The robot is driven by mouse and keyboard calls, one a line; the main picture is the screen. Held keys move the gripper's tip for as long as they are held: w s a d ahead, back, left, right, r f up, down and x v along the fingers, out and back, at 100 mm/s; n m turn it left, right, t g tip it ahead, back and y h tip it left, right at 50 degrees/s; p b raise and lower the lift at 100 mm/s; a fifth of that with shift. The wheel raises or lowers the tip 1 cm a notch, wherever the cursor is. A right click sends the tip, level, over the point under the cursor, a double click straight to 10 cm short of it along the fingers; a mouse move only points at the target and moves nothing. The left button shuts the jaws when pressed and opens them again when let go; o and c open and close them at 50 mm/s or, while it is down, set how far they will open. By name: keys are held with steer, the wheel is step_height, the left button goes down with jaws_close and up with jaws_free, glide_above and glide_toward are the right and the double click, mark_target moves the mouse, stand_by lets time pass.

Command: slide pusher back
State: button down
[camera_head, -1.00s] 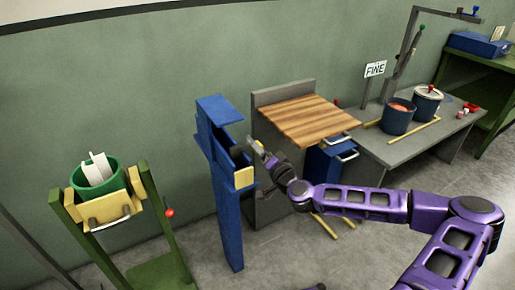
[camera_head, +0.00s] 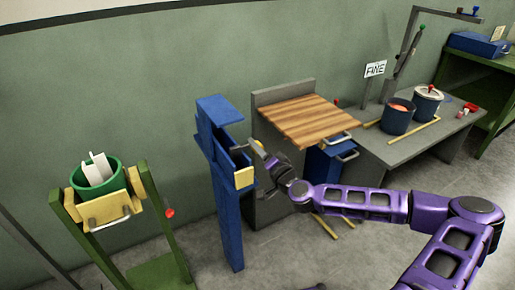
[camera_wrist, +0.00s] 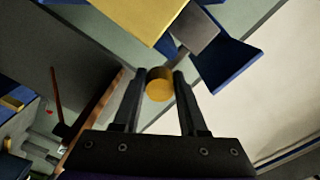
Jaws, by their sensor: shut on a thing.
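A blue post (camera_head: 227,215) stands on the floor left of the wooden-topped bench, with a blue head and a yellow block (camera_head: 244,178) on its side. The pusher shows as a blue bar and grey piece (camera_head: 257,148) at the head's right side. In the wrist view the pusher's round knob with a yellow-brown end (camera_wrist: 160,88) joins a grey block (camera_wrist: 194,27) by a short rod. My gripper (camera_wrist: 160,97) is shut on this knob, one finger on each side. My gripper (camera_head: 270,162) partly hides the knob in the head view.
A green stand (camera_head: 164,235) with a yellow tray and green bucket (camera_head: 97,178) is at left. A grey bench with a wooden top (camera_head: 303,120) stands close behind my gripper.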

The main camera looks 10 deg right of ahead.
stand_by(0.8)
steer(key=x, duration=0.4)
steer(key=shift+w+a+b, duration=0.15)
steer(key=shift+w+b, duration=0.15)
steer(key=shift+w, duration=0.05)
steer(key=shift+c, duration=2.2)
jaws_free()
steer(key=shift+s, duration=0.1)
steer(key=v, duration=1.7)
steer(key=shift+s, duration=0.15)
